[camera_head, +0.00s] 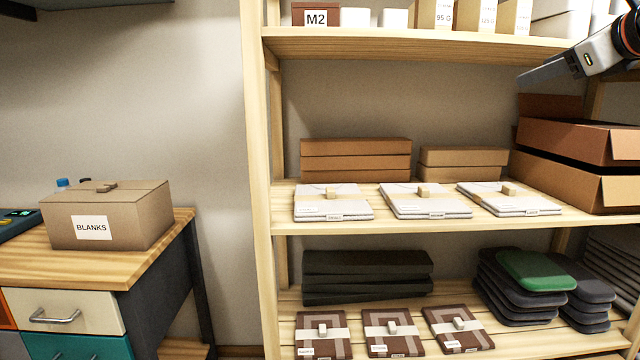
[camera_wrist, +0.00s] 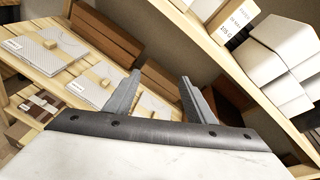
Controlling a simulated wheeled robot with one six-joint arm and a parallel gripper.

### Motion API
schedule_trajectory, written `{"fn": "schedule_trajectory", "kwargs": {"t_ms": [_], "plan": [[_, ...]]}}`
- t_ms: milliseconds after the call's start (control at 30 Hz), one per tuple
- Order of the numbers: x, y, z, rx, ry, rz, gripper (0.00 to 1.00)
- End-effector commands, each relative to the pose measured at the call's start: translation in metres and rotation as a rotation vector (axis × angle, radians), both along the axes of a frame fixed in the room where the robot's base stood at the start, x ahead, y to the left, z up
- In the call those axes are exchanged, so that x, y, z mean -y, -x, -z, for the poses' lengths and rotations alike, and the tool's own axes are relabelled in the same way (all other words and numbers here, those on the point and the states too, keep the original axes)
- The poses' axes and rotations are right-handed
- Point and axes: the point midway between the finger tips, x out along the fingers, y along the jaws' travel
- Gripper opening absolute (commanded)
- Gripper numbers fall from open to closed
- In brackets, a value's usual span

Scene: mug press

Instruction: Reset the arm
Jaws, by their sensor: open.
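My gripper (camera_head: 548,74) shows at the upper right of the head view, in front of the shelving and just below the level of the top shelf. In the wrist view my gripper (camera_wrist: 160,98) has its two fingers spread apart with nothing between them. The wrist view is tilted and looks toward the shelf with the white packets. The gripper touches nothing that I can see. Most of my arm is outside the head view.
The wooden shelving (camera_head: 400,225) holds white packets (camera_head: 333,201), brown packets (camera_head: 322,335), dark folded stacks and a green item (camera_head: 533,270). Open cardboard boxes (camera_head: 575,140) stand close below my gripper. At left, a BLANKS box (camera_head: 107,214) sits on a wooden worktop (camera_head: 90,270).

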Motion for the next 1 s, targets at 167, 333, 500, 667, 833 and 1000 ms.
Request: {"fn": "schedule_trajectory", "kwargs": {"t_ms": [167, 333, 500, 667, 833, 1000], "plan": [[-0.042, 0.013, 0.088, -0.119, 0.315, -0.154, 0.5], [-0.079, 0.04, 0.183, -0.222, 0.675, -0.375, 0.5], [-0.109, 0.079, 0.277, -0.286, 1.034, -0.647, 0.5], [-0.128, 0.125, 0.363, -0.308, 1.373, -0.952, 0.5], [-0.136, 0.176, 0.446, -0.276, 1.708, -1.304, 0.5], [-0.133, 0.211, 0.499, -0.22, 1.928, -1.569, 0.5]]}}
